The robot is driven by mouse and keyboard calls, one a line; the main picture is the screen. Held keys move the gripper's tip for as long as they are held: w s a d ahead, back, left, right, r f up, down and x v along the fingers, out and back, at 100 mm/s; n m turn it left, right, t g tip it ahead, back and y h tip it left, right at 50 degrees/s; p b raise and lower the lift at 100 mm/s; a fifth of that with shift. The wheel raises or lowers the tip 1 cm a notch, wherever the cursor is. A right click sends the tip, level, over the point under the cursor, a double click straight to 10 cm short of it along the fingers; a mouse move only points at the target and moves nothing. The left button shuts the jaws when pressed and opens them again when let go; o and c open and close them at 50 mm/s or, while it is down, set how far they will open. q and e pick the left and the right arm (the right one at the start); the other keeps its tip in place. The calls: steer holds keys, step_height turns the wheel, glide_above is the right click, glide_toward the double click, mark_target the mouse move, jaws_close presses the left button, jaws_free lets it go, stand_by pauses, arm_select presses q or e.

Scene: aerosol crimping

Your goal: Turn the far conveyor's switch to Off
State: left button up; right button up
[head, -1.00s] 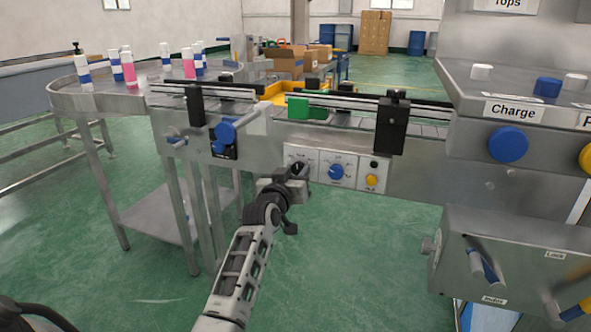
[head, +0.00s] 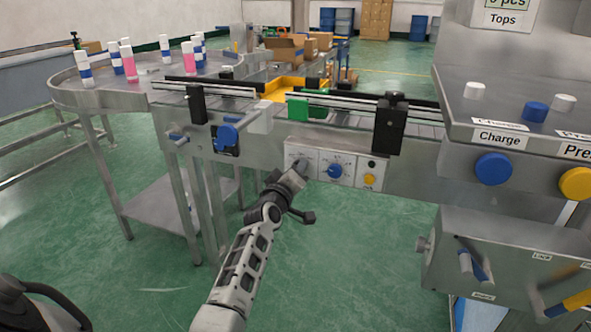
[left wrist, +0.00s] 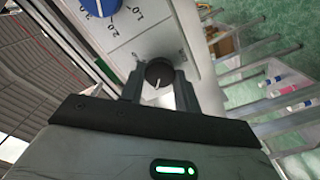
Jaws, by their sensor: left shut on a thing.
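The far conveyor's control panel (head: 318,176) is a pale plate on the conveyor's front side. In the left wrist view, a round black switch knob (left wrist: 159,72) with a white pointer mark sits on this panel. My left gripper (head: 298,170) reaches up to the panel's left part and hides most of the knob in the head view. In the left wrist view, its fingers (left wrist: 159,85) are shut on the knob, one on each side. The labels around the knob are too small to read. My right gripper is not in view.
A blue dial (head: 335,171) and a yellow button (head: 370,179) sit right of the switch. A blue hand knob (head: 227,134) is to the left. The charging machine (head: 530,140) stands at the right. A round table (head: 75,98) with several bottles is at the far left.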

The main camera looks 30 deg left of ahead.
arm_select(q)
steer(key=shift+n, duration=0.3)
steer(key=o, duration=1)
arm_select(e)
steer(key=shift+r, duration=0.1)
arm_select(q)
steer(key=p+v, duration=0.7)
steer(key=v, duration=0.9)
steer(key=shift+a, duration=0.1)
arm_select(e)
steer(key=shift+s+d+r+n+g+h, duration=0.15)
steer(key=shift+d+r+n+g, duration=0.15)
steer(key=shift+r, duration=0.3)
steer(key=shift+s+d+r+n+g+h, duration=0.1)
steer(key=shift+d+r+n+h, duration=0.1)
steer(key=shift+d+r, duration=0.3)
arm_select(q)
steer(key=shift+f, duration=0.1)
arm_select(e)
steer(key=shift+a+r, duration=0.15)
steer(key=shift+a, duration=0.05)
